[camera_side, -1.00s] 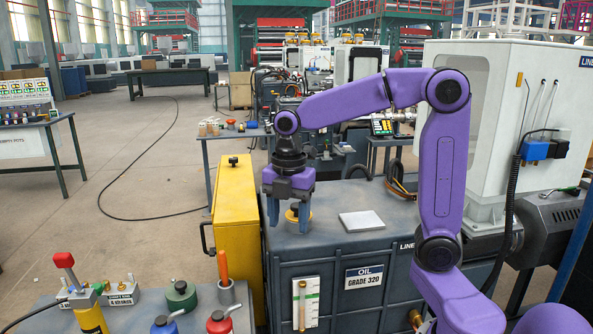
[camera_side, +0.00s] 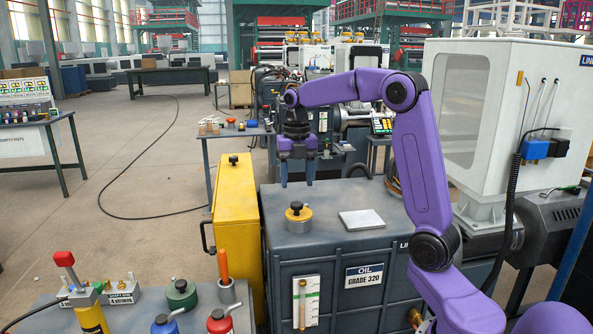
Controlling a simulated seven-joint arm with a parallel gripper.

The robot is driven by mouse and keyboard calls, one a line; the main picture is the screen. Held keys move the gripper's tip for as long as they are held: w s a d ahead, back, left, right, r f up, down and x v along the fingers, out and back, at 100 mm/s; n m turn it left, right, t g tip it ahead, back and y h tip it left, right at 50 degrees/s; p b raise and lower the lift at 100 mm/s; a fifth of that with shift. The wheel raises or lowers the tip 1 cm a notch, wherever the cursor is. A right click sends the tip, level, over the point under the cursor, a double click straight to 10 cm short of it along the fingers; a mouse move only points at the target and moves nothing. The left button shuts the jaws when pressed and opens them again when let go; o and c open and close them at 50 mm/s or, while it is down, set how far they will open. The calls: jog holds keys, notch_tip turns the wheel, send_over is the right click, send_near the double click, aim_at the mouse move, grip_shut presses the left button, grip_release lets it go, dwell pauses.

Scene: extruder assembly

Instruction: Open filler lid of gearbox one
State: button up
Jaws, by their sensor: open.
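The filler lid (camera_side: 298,217) is a round brass-coloured cap with a black knob, on top of the dark grey oil-labelled gearbox (camera_side: 330,247). It looks seated, and nothing is touching it. My gripper (camera_side: 297,180) points down with its two fingers apart and empty. It is beyond the lid, near the far edge of the gearbox top, clear of the knob. Its exact height over the top is hard to tell.
A pale square plate (camera_side: 362,219) lies on the gearbox top right of the lid. A yellow cabinet (camera_side: 236,225) stands at the left. A front bench (camera_side: 135,317) holds oil cans (camera_side: 219,322) and a red-handled tool (camera_side: 65,262). A white machine housing (camera_side: 510,120) stands at the right.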

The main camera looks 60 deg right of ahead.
aim_at(297, 203)
jog(key=shift+f, duration=3.1)
jog(key=c, duration=0.7)
